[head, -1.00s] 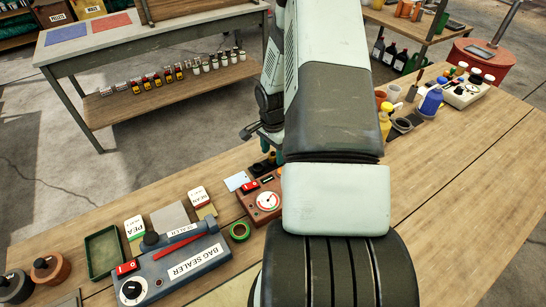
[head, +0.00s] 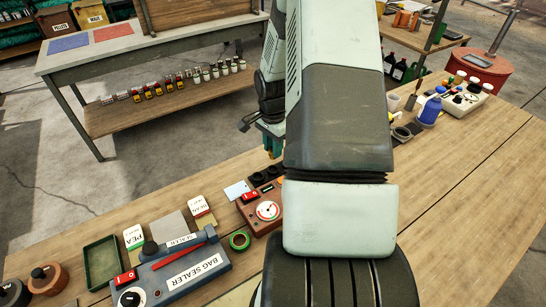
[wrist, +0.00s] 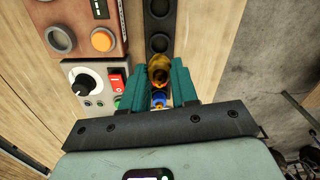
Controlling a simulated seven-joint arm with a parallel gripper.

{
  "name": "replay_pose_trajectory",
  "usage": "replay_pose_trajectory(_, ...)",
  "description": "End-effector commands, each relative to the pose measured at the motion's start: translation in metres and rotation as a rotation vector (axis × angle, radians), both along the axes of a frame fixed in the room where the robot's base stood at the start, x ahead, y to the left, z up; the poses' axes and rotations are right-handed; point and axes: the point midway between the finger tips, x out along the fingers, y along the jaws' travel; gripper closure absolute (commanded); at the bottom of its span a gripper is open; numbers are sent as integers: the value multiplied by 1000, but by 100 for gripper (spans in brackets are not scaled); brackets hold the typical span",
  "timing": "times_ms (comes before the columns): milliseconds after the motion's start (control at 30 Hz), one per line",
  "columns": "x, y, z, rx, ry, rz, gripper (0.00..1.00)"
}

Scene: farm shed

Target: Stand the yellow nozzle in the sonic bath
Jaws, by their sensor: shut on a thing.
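My gripper (wrist: 160,88) is shut on the yellow nozzle (wrist: 158,68), which sits between the teal fingertips in the wrist view. In the head view my gripper (head: 272,140) is beyond my arm, above the far part of the bench, with a bit of yellow at its tip. A black strip with round holes (wrist: 160,18) lies past the nozzle in the wrist view. Whether the nozzle touches anything is unclear. I cannot tell for sure which device is the sonic bath. A grey box with a dial and red switch (wrist: 92,86) is left of the fingers.
A brown box with an orange button (wrist: 92,32) is at the wrist view's upper left. In the head view a brown gauge box (head: 262,208), green tape roll (head: 240,240) and bag sealer (head: 172,268) stand left of my arm.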

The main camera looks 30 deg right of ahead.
Motion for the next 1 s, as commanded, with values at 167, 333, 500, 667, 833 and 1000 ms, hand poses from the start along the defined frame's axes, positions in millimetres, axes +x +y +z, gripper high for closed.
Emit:
replay_pose_trajectory(167,0,-3,29,-2,-2,-6,100)
replay_pose_trajectory(333,-10,-36,41,-2,0,-84,100)
replay_pose_trajectory(500,-38,-102,46,-3,0,-244,100)
replay_pose_trajectory(667,-72,-159,51,-2,0,-385,100)
replay_pose_trajectory(833,-101,-196,55,0,0,-486,100)
replay_pose_trajectory(1000,-113,-210,56,1,0,-523,100)
